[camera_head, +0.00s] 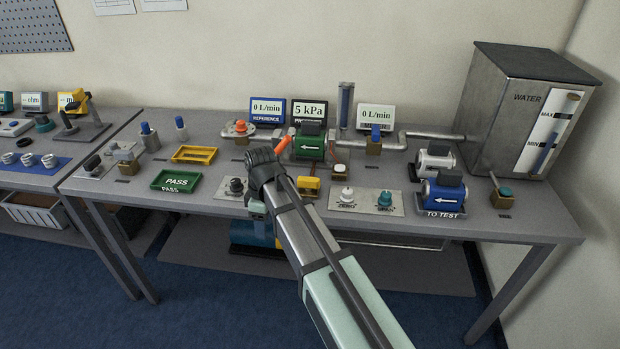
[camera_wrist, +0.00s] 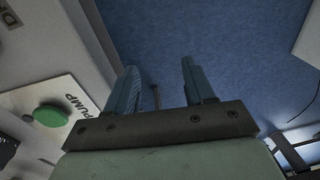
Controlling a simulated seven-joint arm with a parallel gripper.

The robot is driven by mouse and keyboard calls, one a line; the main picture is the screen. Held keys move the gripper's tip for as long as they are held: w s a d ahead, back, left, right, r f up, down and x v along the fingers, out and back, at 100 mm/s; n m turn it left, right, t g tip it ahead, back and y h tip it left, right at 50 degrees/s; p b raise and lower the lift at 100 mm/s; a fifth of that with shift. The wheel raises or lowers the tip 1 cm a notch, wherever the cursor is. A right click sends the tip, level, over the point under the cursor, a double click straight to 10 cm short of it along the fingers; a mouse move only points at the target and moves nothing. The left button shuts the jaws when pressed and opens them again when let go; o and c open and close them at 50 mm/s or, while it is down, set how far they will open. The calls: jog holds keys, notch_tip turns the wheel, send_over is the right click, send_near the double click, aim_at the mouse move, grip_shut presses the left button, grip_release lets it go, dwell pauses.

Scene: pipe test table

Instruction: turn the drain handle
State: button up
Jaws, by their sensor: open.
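I cannot tell for sure which handle is the drain handle. In the head view, an orange lever (camera_head: 283,144) shows just behind my wrist, left of the green arrow unit (camera_head: 310,142). In the head view my arm hides much of the gripper.
A plate marked PUMP with a green button (camera_wrist: 49,116) lies left of my fingers. The grey water tank (camera_head: 515,105) stands at the right. The green PASS tray (camera_head: 178,180) and yellow tray (camera_head: 195,154) lie left of my arm.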

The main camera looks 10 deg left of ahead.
jog(key=shift+n+t, duration=0.3)
jog(key=w+r, duration=0.4)
jog(key=w+d+r, duration=0.1)
jog(key=w+r, duration=0.1)
jog(key=shift+r, duration=0.3)
notch_tip(320, 180, up, 11)
send_over(310, 179)
notch_tip(310, 179, down, 13)
jog(key=shift+w+f, duration=0.1)
grip_shut()
